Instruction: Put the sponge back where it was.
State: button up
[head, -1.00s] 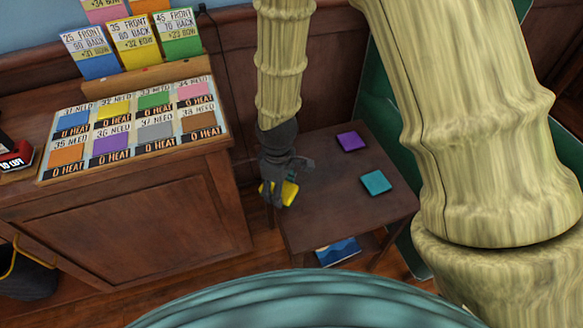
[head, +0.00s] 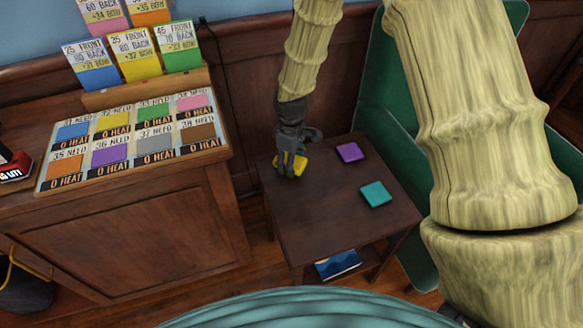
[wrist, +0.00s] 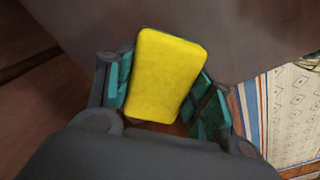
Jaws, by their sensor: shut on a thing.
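The sponge (head: 299,163) is yellow, with a thin green layer at its edge in the wrist view (wrist: 165,75). My gripper (head: 289,165) is shut on it, with green-padded fingers on both of its sides. In the head view the gripper and sponge are over the back left part of a small dark wood table (head: 310,220). I cannot tell whether the sponge touches the tabletop. Part of the sponge is hidden by the fingers in the head view. A purple square (head: 350,152) and a teal square (head: 376,194) lie on the same table.
A wooden cabinet (head: 130,230) with a board of coloured cards (head: 132,140) stands to the left. Green panels (head: 400,160) stand behind and right of the table. A blue item (head: 338,263) lies on the lower shelf. The table's front middle is clear.

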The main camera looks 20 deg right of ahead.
jog(key=shift+w+d, duration=0.1)
jog(key=shift+w, duration=0.05)
jog(key=shift+f, duration=1.8)
jog(key=shift+f, duration=0.1)
jog(key=o, duration=1.1)
jog(key=shift+o, duration=0.2)
notch_tip(320, 180, up, 12)
jog(key=shift+r+p, duration=0.15)
jog(key=shift+p, duration=0.2)
